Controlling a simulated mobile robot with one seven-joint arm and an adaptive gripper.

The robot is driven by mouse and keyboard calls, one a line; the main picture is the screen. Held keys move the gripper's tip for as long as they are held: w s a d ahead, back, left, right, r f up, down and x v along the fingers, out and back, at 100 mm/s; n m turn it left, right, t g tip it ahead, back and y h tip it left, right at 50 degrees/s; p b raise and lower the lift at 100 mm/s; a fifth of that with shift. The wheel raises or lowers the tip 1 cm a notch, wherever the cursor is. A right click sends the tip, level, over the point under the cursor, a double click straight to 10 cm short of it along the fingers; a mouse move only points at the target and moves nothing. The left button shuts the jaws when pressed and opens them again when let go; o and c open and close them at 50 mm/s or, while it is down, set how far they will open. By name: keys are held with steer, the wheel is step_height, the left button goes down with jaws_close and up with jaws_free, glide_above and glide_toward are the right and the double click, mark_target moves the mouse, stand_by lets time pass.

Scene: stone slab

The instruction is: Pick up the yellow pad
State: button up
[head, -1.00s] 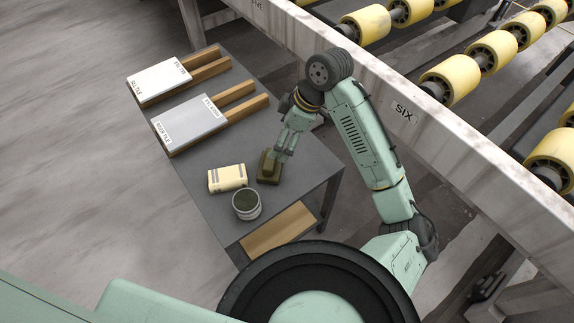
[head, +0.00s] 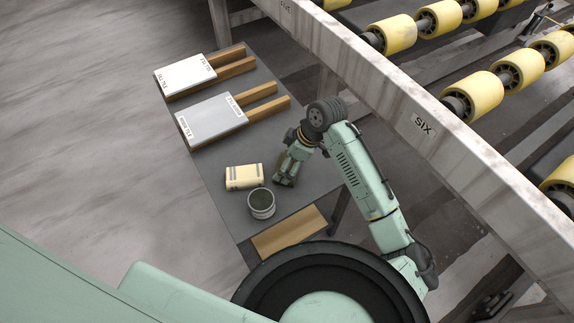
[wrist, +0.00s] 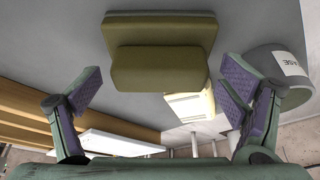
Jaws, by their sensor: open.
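A pale yellow pad (head: 244,177) with grey bands lies on the dark table, left of my gripper in the head view. In the wrist view it shows partly (wrist: 188,106), behind an olive block. My gripper (head: 284,179) is low over the table, to the right of the pale pad. In the wrist view my gripper (wrist: 160,92) is open, its purple-faced fingers apart on either side. The olive block (wrist: 160,68), a raised part on a wider base, sits ahead between the fingers without visible finger contact. My gripper mostly hides this block in the head view.
A round pot (head: 261,204) with dark green contents stands in front of the pale pad; it shows at right in the wrist view (wrist: 283,83). Two boards with wooden handles, white (head: 185,75) and grey (head: 212,120), lie farther back. A roller conveyor's beam (head: 400,110) runs along the right.

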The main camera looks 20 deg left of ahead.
steer(key=shift+c, duration=0.2)
steer(key=c, duration=1.4)
